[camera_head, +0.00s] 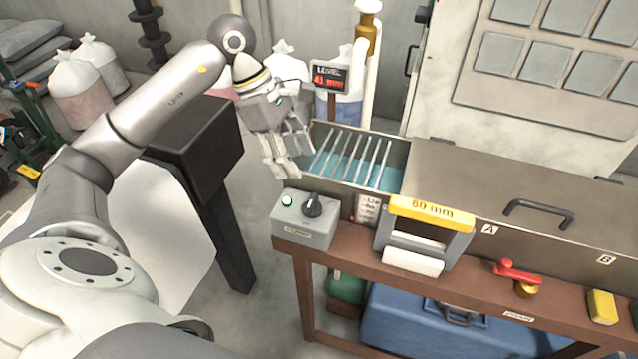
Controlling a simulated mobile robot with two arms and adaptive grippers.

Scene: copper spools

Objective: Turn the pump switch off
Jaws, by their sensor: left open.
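The pump switch is a black rotary knob (313,205) on a small grey box (304,222) at the left end of the brown bench. The box's label is too small to read surely. My left gripper (283,170) is open and empty, fingers pointing down, just above and behind the box, beside the tank's left end. It is apart from the knob. My right gripper is not in view.
An open tank (398,150) with rods over blue liquid stands behind the box. A level display (329,77) reads about 41 mm. A yellow "60 mm" block (432,209) and a red-handled valve (517,272) are to the right. A dark post (235,245) stands left.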

